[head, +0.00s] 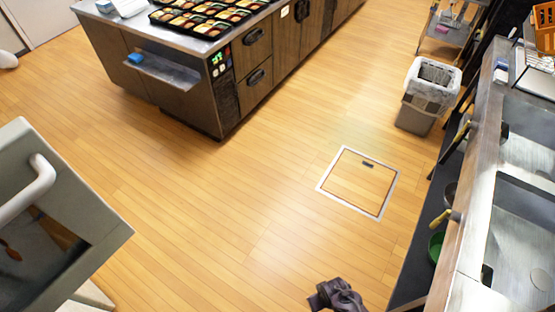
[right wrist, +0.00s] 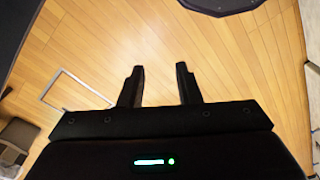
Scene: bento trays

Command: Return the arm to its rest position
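My right gripper (right wrist: 159,82) is open in the right wrist view, its two dark fingers apart with only wooden floor visible between them. In the head view a dark part of my right arm shows at the bottom edge, right of the middle, above the floor. My left gripper is not in the head view. The bento trays (head: 205,15) stand on the metal counter (head: 222,42) at the top of the head view, filled with colourful food, far from my right arm.
A grey trash bin (head: 418,118) stands on the right. A metal sink counter (head: 478,215) runs along the right edge, with a green bowl (head: 436,247) below. A white-handled door (head: 100,215) is at left. The wooden floor (head: 230,220) with a framed hatch (head: 358,186) is clear.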

